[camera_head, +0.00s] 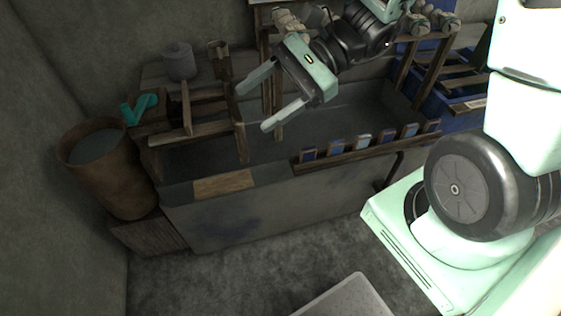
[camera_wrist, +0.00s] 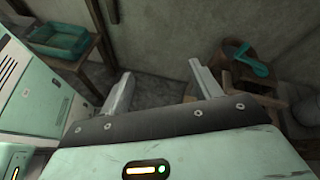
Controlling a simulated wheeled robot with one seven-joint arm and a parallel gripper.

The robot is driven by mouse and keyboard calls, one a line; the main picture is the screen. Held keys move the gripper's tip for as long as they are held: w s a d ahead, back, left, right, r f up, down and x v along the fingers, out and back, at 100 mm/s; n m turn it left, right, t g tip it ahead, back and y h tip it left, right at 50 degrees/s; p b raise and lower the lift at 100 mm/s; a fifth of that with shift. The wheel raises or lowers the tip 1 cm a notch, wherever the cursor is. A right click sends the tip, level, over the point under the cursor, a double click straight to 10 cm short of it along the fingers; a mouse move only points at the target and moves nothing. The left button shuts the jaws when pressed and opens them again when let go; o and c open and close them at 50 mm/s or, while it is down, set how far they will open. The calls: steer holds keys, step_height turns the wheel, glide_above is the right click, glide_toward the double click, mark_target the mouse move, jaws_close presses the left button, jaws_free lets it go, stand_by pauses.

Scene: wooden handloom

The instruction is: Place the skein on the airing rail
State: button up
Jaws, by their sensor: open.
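My gripper (camera_head: 253,108) is open and empty, held above the dark trough in the head view. In the wrist view its two fingers (camera_wrist: 160,83) stand wide apart with only floor and wall between them. Beige bundles that look like skeins sit on wooden frames at the back: one (camera_head: 290,22) behind my arm and others (camera_head: 445,22) at the upper right, partly hidden. I cannot tell which skein is meant. A wooden bar with blue tags (camera_head: 365,148) runs along the trough's front edge; I cannot tell whether it is the airing rail.
The grey trough (camera_head: 270,215) fills the middle. A wooden frame (camera_head: 188,122) and a grey spool (camera_head: 180,60) stand at its left, beside a brown bucket (camera_head: 110,185) and a teal crank (camera_head: 138,108). Blue crates (camera_head: 440,105) stand right. A teal tray (camera_wrist: 60,40) rests on a table.

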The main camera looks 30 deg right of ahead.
steer(key=s+a+f+n+h, duration=0.1)
steer(key=s+a+n+h, duration=0.1)
steer(key=s+n+h, duration=0.4)
steer(key=s+a+f+n+g+h, duration=0.1)
steer(key=s+n+h, duration=0.4)
steer(key=n, duration=1.1)
steer(key=shift+s+a+f+n+h, duration=0.25)
steer(key=shift+s+a+h, duration=0.2)
steer(key=shift+h, duration=0.35)
steer(key=shift+r+p, duration=0.7)
steer(key=shift+r, duration=0.05)
